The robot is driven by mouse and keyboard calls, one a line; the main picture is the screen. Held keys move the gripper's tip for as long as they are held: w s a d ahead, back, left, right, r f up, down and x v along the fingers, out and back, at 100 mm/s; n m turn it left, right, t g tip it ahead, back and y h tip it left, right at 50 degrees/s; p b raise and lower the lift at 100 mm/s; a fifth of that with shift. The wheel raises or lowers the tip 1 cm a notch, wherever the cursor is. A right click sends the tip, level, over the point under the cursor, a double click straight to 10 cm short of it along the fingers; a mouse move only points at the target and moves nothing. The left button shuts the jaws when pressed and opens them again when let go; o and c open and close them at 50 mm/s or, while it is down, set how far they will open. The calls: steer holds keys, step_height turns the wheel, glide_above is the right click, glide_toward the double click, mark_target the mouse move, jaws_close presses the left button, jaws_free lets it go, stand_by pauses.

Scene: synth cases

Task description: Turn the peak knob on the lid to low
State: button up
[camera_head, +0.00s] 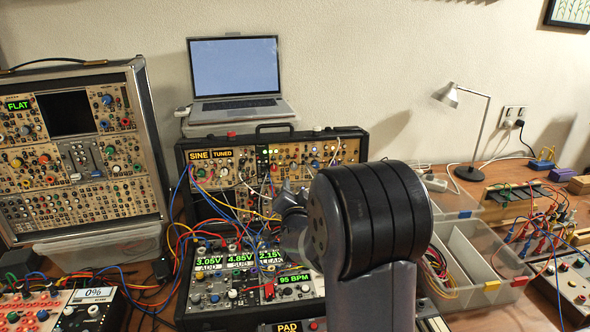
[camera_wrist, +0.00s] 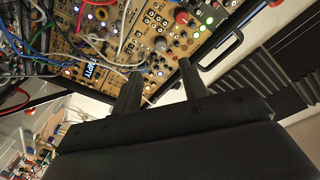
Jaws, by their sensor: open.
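The lid's panel (camera_wrist: 110,47) fills the upper left of the wrist view, turned sideways. It carries a red knob (camera_wrist: 182,17) and several white knobs, one of them a pale knob (camera_wrist: 160,44) near the fingers. I cannot read which knob is peak or where it points. My gripper (camera_wrist: 159,65) is open, its two fingers apart in front of the panel with nothing seen between them.
A laptop (camera_head: 235,75) stands on a box behind the lid. Loose patch cables (camera_head: 195,215) hang between lid and lower case. A grey bin (camera_head: 475,255) is to the right, another tall synth case (camera_head: 75,150) to the left. A lid handle (camera_wrist: 222,48) is near the right finger.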

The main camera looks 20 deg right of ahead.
mark_target(294, 168)
steer(key=p+x, duration=0.2)
steer(key=x, duration=0.9)
steer(key=shift+d+r, duration=0.1)
steer(key=shift+d, duration=0.05)
jaws_close()
